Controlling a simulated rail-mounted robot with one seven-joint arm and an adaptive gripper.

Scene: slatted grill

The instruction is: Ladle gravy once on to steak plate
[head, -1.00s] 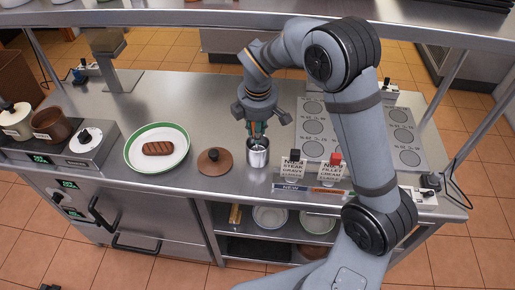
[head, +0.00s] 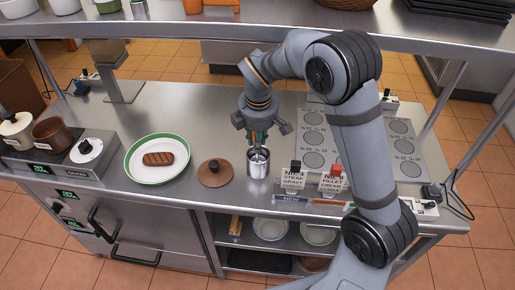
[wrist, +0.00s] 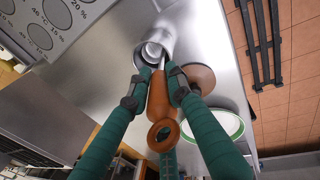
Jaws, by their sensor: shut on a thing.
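A round white plate with a green rim (head: 130,168) lies on the steel counter, with a brown grilled steak (head: 158,158) on it. A small silver pot (head: 258,166) stands right of the plate, with a round brown lid (head: 214,177) lying between them. My gripper (head: 258,142) is directly over the pot. In the wrist view my gripper's green fingers (wrist: 157,82) are shut on the orange-brown ladle handle (wrist: 157,98). The ladle's lower end is down at the pot (wrist: 153,42); how deep its bowl sits is unclear. The gravy is not clearly visible.
A shelf (head: 200,22) runs overhead.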

